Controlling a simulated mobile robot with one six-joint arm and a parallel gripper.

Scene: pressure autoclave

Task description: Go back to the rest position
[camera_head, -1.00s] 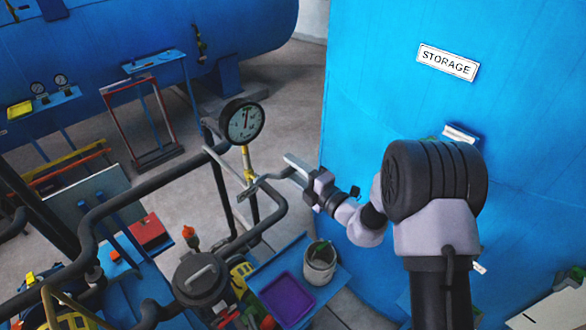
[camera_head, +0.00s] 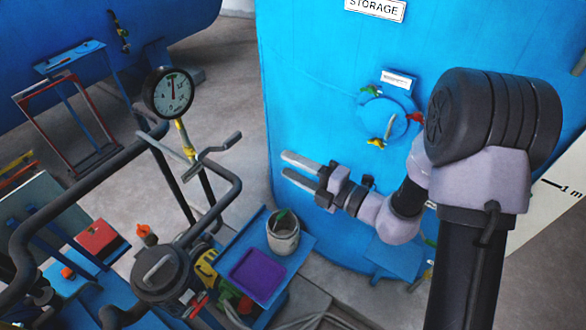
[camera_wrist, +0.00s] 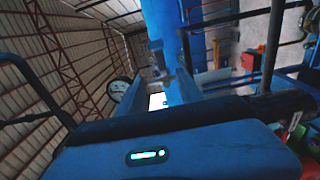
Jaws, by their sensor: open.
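My gripper (camera_head: 290,170) is open and empty in the head view, with its two fingers pointing left.
The blue storage tank (camera_head: 330,70) fills the area behind my arm, with a round valve fitting (camera_head: 384,118) on it. A purple tray (camera_head: 258,274) and a grey pot (camera_head: 283,234) sit on a blue bench below. Dark pipes (camera_head: 90,185) and the autoclave pot (camera_head: 160,272) are at lower left.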

